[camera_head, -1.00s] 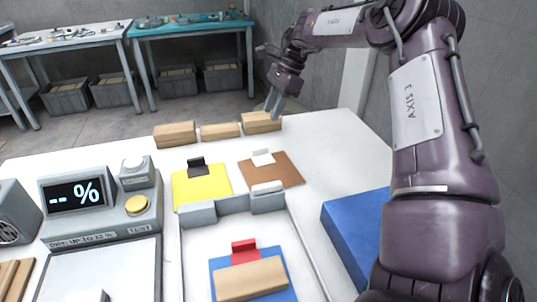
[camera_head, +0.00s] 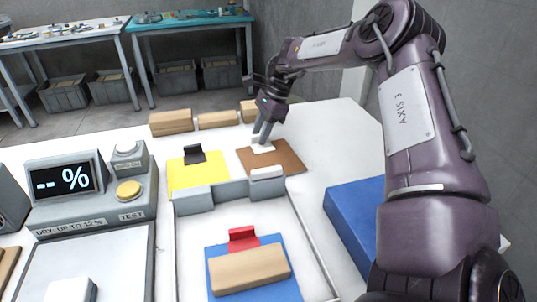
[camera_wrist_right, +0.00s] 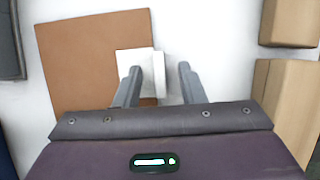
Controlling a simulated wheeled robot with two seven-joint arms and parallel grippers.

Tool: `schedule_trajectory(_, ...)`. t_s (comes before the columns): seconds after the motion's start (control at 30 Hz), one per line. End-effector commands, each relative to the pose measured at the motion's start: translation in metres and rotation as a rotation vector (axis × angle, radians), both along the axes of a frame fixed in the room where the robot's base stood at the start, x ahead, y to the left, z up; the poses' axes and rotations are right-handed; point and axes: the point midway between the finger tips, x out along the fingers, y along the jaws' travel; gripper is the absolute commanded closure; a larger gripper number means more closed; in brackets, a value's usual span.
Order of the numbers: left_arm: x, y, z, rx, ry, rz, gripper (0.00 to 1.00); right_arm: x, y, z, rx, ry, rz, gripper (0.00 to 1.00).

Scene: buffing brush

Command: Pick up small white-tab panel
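The small brown panel (camera_head: 285,158) with a white tab (camera_head: 262,147) lies flat on the white table behind the tray. In the right wrist view the brown panel (camera_wrist_right: 88,62) is at the left, and its white tab (camera_wrist_right: 158,75) stands between the finger lines. My right gripper (camera_head: 262,135) is open and is right at the tab in the head view. In the wrist view its fingers (camera_wrist_right: 158,82) are apart, one on each side of the tab's upright part, with nothing clamped. My left gripper is not in view.
A yellow panel with a black tab (camera_head: 185,178) lies to the left. Wooden blocks (camera_head: 218,119) stand behind. A grey-walled tray (camera_head: 312,262) in front holds a blue panel with red tab (camera_head: 242,238) and a wooden block. A blue block (camera_head: 350,215) is at right, a moisture meter (camera_head: 95,200) at left.

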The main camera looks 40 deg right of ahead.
Motion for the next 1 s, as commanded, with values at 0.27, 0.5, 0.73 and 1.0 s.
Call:
schedule_trajectory(0.27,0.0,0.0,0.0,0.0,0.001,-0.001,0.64,0.0,0.0,-0.001,0.0,-0.001,0.0,0.72)
schedule_trajectory(0.5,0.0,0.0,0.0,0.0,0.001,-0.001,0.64,0.0,0.0,0.0,0.0,-0.001,0.0,1.0)
schedule_trajectory(0.73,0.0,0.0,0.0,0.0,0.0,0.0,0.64,0.0,0.0,0.0,0.0,-0.001,0.0,1.0)
schedule_trajectory(1.0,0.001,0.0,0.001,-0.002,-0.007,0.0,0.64,0.001,0.0,0.022,-0.001,-0.004,0.0,1.0)
